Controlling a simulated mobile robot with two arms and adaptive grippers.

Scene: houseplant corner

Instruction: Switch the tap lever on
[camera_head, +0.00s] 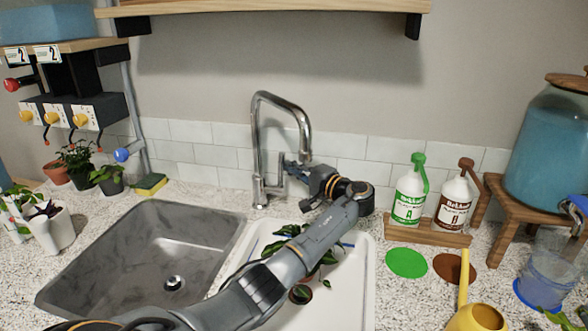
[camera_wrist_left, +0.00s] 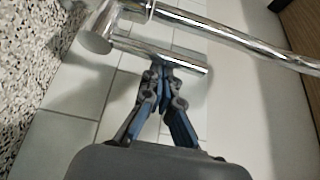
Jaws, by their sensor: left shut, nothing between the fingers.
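The chrome tap (camera_head: 256,150) stands upright behind the sink, with its spout arching over to the right. Its lever (camera_head: 280,172) is a short bar on the right side of the tap's base; it also shows as a chrome bar in the left wrist view (camera_wrist_left: 185,63). My left gripper (camera_head: 290,164) is shut and empty, its fingertips right at the lever. In the left wrist view the fingertips (camera_wrist_left: 163,68) meet or nearly meet the bar's lower edge; contact is hard to tell. No water shows from the spout. My right gripper is not in view.
A grey sink basin (camera_head: 110,245) lies at left. A white basin (camera_head: 355,290) with a potted plant (camera_head: 300,293) lies under my left arm. Pump bottles (camera_head: 410,195) stand on a wooden tray at right. A sponge (camera_head: 150,184) lies left of the tap; a shelf (camera_head: 270,8) hangs above.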

